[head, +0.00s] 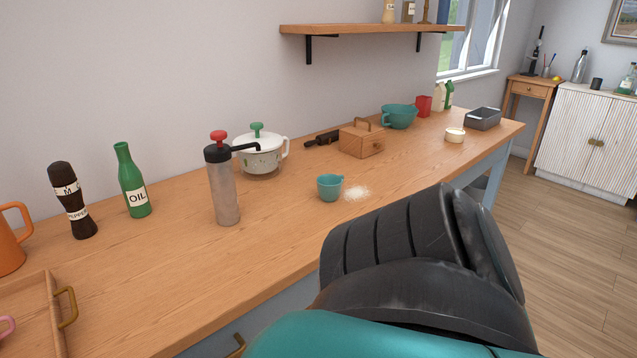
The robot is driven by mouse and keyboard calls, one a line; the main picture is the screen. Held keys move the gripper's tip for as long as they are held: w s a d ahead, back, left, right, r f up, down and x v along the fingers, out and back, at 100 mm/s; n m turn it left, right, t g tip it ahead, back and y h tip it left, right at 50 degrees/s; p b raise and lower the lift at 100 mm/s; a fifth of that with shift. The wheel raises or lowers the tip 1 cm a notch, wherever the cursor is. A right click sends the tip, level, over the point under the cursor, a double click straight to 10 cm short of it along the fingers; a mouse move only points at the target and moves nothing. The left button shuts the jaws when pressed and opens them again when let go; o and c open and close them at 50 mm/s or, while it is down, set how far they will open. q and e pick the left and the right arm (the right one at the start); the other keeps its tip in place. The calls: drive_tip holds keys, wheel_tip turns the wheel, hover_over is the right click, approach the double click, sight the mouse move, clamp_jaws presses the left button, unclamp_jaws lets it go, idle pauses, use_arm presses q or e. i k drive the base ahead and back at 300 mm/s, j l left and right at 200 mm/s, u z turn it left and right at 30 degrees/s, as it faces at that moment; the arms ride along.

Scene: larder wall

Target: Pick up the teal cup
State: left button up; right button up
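A small teal cup (329,188) stands upright on the wooden counter (270,250), near the middle of the head view. A short handle or lip shows at its upper right. A larger teal bowl-like vessel with a handle (398,116) stands farther back. A dark and teal part of my own arm fills the lower right, apart from the cup in the picture. No fingertips of either gripper show.
A grey pump bottle with red top (222,190), a white pot (261,155) and a wooden box (361,140) stand around the cup. A green oil bottle (132,180), dark pepper mill (73,200) and tray (36,315) are left. Counter in front of the cup is clear.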

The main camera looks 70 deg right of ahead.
sight(333, 187)
drive_tip(key=k+l+u, duration=0.2)
drive_tip(key=l, duration=0.2)
drive_tip(key=k+l+u, duration=0.15)
drive_tip(key=l, duration=0.25)
drive_tip(key=k+l+u, duration=0.15)
drive_tip(key=k+l, duration=0.4)
drive_tip(key=l, duration=0.25)
drive_tip(key=k+l+u, duration=0.1)
drive_tip(key=k+l, duration=0.5)
drive_tip(key=l, duration=0.1)
